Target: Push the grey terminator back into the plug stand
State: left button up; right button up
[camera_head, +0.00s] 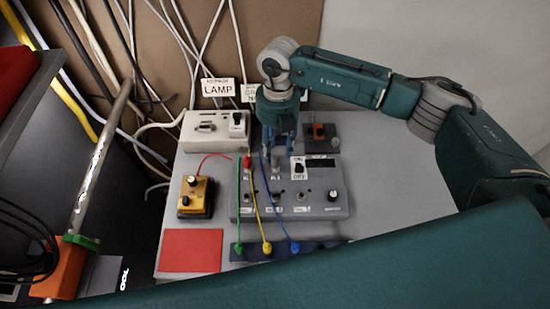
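A small grey piece that looks like the grey terminator (276,163) stands upright at the back of the grey control box (239,209), just below my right gripper. My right gripper (281,142) comes in from the back right and points down over the box's rear edge. Its fingers are small and partly overlapped by cables, so I cannot tell whether they are open or touch the grey piece. A dark blue strip (318,246), seemingly the plug stand, lies in front of the box and carries green, yellow and blue plugs. My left gripper is out of view.
Green, yellow and blue cables cross the control box. A yellow box (196,201) with a black knob stands left, above a red mat (192,251). A white lamp box (207,133) and a dark box (322,145) stand behind. The table's right side (392,190) is clear.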

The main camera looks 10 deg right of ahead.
aim_at(275, 157)
jog(key=f, duration=0.1)
jog(key=f+p, duration=0.1)
jog(key=f, duration=0.1)
jog(key=shift+s+a+f, duration=0.2)
jog(key=shift+s, duration=0.15)
jog(key=shift+f, duration=0.3)
jog(key=shift+c, duration=1)
grip_shut()
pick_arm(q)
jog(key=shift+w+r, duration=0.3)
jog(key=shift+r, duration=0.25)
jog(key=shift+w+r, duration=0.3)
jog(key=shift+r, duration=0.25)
